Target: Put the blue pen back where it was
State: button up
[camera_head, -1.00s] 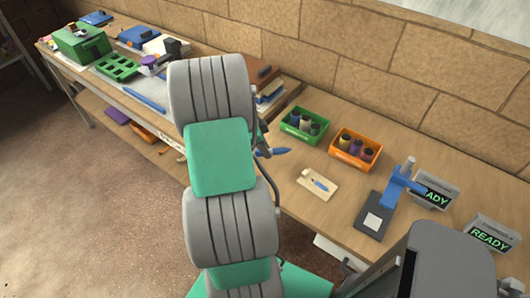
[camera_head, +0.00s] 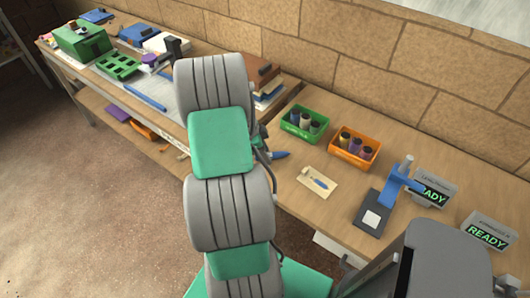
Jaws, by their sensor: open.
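A blue pen-like object (camera_head: 281,155) shows at the right edge of my arm, by the workbench (camera_head: 290,179); its left part is hidden behind the arm. A cream card (camera_head: 309,186) with a small blue pen-shaped item or picture (camera_head: 320,183) lies to its right; I cannot tell which it is. My gripper (camera_head: 264,153) is open, mostly hidden behind my arm, close to the left end of the blue object. Whether it touches that object is hidden. A longer blue bar (camera_head: 145,97) lies on the left bench.
A green tray (camera_head: 287,125) and an orange tray (camera_head: 343,154) hold small jars. A blue stand on a dark base (camera_head: 362,222) and two READY displays (camera_head: 435,188) (camera_head: 487,232) are at right. Books (camera_head: 266,94) lie behind my arm. A brick wall backs the bench.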

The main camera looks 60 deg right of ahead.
jog(key=b+v, duration=0.2)
jog(key=v, duration=1)
jog(key=w+a+r+n+t, duration=0.2)
jog(key=w+a+r+n, duration=0.2)
jog(key=w+a+n, duration=0.4)
jog(key=w+a+r+n+t, duration=0.2)
jog(key=a+n, duration=0.3)
jog(key=a, duration=0.4)
jog(key=w+a+r+n+t, duration=0.1)
jog(key=w+a+n, duration=0.1)
jog(key=a+n, duration=0.5)
jog(key=s+a+n+t+y, duration=0.2)
jog(key=s+a+n, duration=0.2)
jog(key=a+n, duration=0.5)
jog(key=a, duration=0.7)
jog(key=shift+r, duration=0.15)
jog(key=shift+c, duration=0.7)
